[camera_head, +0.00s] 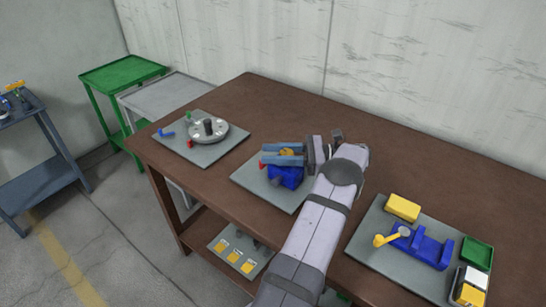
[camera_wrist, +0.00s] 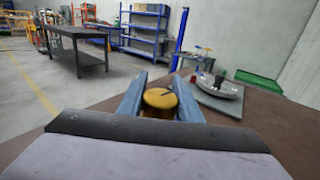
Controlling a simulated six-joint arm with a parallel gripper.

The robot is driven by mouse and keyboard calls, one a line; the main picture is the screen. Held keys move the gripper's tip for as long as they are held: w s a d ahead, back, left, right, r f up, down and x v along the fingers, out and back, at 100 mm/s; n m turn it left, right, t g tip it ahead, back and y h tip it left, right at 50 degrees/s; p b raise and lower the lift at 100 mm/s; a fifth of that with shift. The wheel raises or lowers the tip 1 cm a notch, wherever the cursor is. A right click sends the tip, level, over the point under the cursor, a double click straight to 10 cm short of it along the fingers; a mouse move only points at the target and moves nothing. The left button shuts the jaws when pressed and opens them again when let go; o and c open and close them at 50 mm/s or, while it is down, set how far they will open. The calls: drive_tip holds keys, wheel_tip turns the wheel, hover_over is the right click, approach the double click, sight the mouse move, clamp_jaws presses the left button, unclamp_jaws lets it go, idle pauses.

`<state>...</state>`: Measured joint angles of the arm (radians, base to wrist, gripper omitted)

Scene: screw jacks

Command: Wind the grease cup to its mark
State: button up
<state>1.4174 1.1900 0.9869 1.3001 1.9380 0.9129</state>
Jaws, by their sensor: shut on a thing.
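The grease cup is a round yellow cap (camera_wrist: 160,98) with a dark mark on its top, seen in the wrist view between my two blue fingers. In the head view a bit of the cup (camera_head: 287,152) shows between the fingers, above a blue body (camera_head: 287,180) on the middle grey plate (camera_head: 250,178). My gripper (camera_head: 272,155) reaches in level from the right and is shut on the cup; it also shows in the wrist view (camera_wrist: 160,88). A small red part (camera_head: 262,164) shows beside the fingertips. The cup's lower part is hidden, and I cannot tell which mark is its target.
On the brown table (camera_head: 300,108), a plate with a grey disc (camera_head: 208,130) stands at the left. The table's back strip is clear.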

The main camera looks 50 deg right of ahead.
idle(0.3)
drive_tip(key=o, duration=1)
drive_tip(key=shift+o, duration=0.2)
drive_tip(key=shift+r, duration=0.1)
wheel_tip(320, 180, up, 10)
drive_tip(key=b, duration=0.1)
